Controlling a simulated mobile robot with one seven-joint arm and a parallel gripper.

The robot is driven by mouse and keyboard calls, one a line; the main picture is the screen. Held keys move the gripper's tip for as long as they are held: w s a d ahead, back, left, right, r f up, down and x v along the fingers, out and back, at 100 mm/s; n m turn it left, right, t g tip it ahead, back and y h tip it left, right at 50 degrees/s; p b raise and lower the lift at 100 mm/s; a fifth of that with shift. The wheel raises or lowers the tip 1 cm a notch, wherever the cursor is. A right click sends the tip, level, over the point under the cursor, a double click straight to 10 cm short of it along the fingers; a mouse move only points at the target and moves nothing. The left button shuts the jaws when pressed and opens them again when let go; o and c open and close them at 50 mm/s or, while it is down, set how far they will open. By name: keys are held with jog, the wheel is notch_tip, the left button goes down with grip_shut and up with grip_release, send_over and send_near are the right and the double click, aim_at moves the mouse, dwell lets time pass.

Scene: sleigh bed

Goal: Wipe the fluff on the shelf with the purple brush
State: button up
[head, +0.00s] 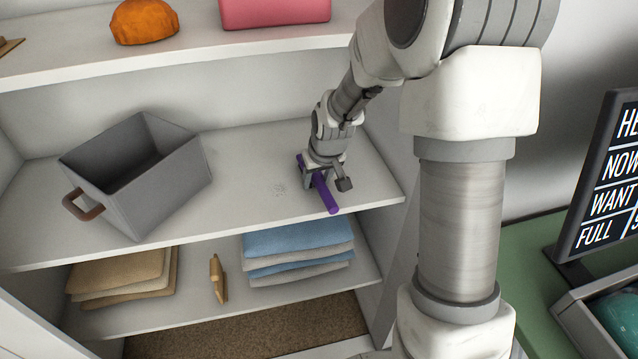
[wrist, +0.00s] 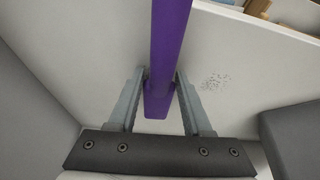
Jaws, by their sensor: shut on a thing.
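The purple brush (head: 325,192) is held in my gripper (head: 325,181) above or at the right part of the middle shelf (head: 240,215). In the wrist view the purple brush (wrist: 168,50) runs between the two fingers of my gripper (wrist: 160,82), which is shut on it. The fluff (head: 279,189) is a small patch of grey specks on the shelf, left of the gripper. The fluff also shows in the wrist view (wrist: 216,82), right of the brush and apart from it. I cannot tell whether the brush touches the shelf.
A grey bin (head: 150,185) with a brown handle stands on the left of the same shelf. Below are folded blue cloths (head: 298,238) and tan cloths (head: 122,272). The right side wall (head: 385,160) is close to my gripper. The shelf around the fluff is clear.

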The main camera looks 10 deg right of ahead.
aim_at(289, 208)
jog(key=shift+w, duration=1.15)
jog(key=shift+a, duration=1)
jog(key=shift+s+b, duration=0.6)
jog(key=shift+s, duration=3.4)
jog(key=shift+a+b, duration=0.3)
jog(key=shift+a, duration=0.55)
jog(key=shift+w+p, duration=0.35)
jog(key=shift+w, duration=3.65)
jog(key=shift+a, duration=0.95)
jog(key=shift+s+b, duration=0.85)
jog(key=shift+s, duration=3.15)
jog(key=shift+a+f+b, duration=0.1)
jog(key=shift+a+b, duration=0.3)
jog(key=shift+a, duration=0.5)
jog(key=shift+w+r+p, duration=0.2)
jog(key=shift+w+p, duration=0.55)
jog(key=shift+w, duration=3.3)
jog(key=shift+r+p, duration=2.15)
jog(key=shift+r, duration=0.85)
